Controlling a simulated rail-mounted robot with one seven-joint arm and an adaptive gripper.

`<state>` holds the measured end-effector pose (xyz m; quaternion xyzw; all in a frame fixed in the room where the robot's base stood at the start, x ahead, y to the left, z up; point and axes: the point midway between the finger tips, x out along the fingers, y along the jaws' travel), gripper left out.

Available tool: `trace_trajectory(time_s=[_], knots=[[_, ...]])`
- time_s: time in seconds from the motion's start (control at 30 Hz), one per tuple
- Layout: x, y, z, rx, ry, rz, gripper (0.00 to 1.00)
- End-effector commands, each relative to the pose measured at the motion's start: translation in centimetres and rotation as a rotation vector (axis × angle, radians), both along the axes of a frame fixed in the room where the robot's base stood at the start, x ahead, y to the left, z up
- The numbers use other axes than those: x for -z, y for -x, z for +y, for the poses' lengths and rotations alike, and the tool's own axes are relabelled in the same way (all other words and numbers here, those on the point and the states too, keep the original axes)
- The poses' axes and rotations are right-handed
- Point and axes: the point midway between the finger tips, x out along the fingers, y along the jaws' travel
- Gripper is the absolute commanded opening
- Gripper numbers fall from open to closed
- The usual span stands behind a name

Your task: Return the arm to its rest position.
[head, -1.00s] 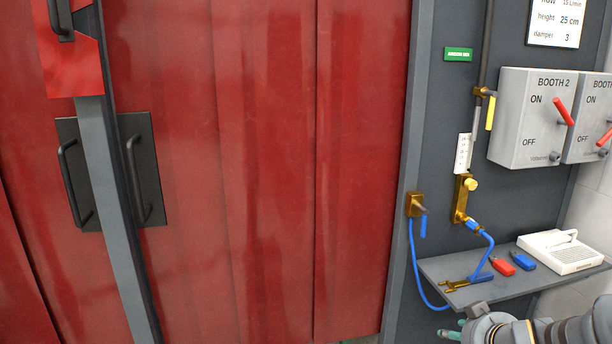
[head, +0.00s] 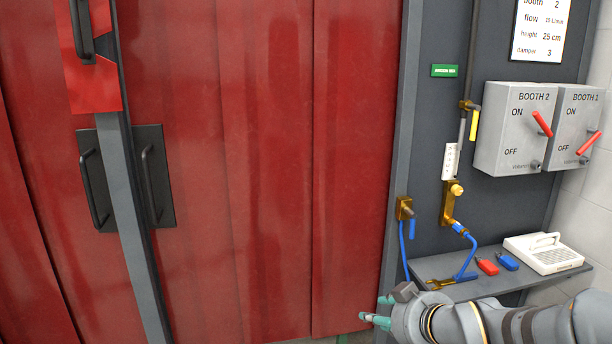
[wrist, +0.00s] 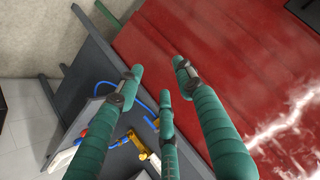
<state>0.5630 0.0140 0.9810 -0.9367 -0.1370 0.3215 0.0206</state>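My arm (head: 460,322) reaches in from the lower right of the head view, in front of the shelf. My gripper (head: 375,312) is at its left end, low in front of the red curtain's right edge. In the wrist view my gripper (wrist: 158,75) shows teal fingers spread apart with nothing between them, so it is open and empty. The red curtain (wrist: 190,30) lies beyond the fingertips.
A grey shelf (head: 490,285) holds a brass tool, red and blue tags (head: 487,266) and a white box (head: 545,252). A blue hose (head: 406,255) hangs by the curtain frame. Switch boxes (head: 515,130) with red levers are on the wall. Curtain handles (head: 153,180) are at left.

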Motion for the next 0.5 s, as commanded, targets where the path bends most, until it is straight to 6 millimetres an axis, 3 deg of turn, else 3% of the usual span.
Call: trace_trajectory(time_s=[0.1,0.5], knots=[[-1.7,0.4,2.3,-0.047,-0.006,-0.013,0.37],[-5.5,2.7,9.5,-0.204,-0.015,-0.034,0.37]])
